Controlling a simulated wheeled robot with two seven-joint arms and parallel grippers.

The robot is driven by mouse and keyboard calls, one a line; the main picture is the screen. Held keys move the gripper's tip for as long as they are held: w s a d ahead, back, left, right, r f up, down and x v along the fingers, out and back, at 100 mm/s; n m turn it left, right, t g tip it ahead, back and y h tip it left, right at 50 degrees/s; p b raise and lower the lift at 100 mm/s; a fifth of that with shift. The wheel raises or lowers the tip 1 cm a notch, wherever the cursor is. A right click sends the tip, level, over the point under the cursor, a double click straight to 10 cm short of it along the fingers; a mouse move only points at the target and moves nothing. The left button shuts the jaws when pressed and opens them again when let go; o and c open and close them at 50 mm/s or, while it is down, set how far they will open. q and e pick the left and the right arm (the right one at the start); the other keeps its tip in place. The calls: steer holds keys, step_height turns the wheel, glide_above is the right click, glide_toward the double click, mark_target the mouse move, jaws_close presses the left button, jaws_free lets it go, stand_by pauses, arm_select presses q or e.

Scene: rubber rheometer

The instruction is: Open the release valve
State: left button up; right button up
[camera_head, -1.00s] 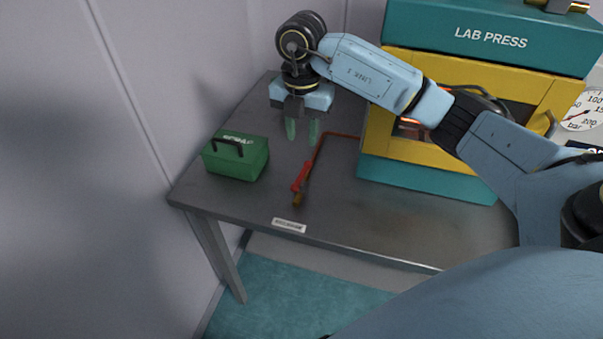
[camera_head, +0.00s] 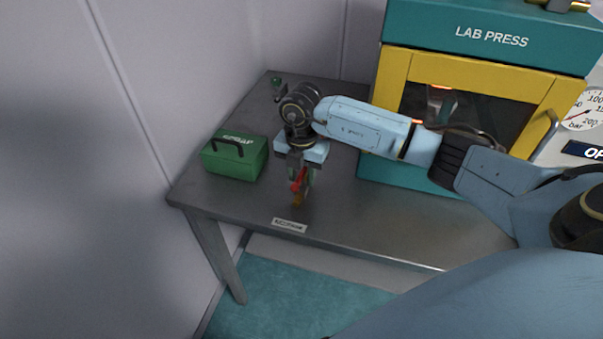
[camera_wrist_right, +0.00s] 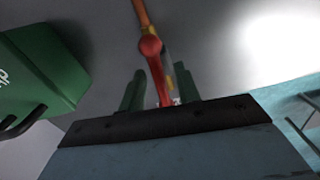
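The release valve shows as a red lever (camera_head: 297,184) with a brownish end (camera_head: 299,199), low over the table in front of the teal and yellow lab press (camera_head: 397,72). In the right wrist view the red lever (camera_wrist_right: 157,68) runs down from a round red hub below an orange-red pipe (camera_wrist_right: 141,14). My right gripper (camera_head: 299,180) points down over the lever, hiding most of the pipe in the head view. Its two green fingers (camera_wrist_right: 160,92) stand apart, one on each side of the lever. I cannot tell if either touches it. My left gripper is not in view.
A green box with a dark handle (camera_head: 235,157) stands on the grey table (camera_head: 370,220), left of my right gripper. The wall (camera_head: 120,90) is close on the left. The table's front right is clear.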

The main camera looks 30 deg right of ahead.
jaws_close()
steer(key=shift+n, duration=0.7)
jaws_free()
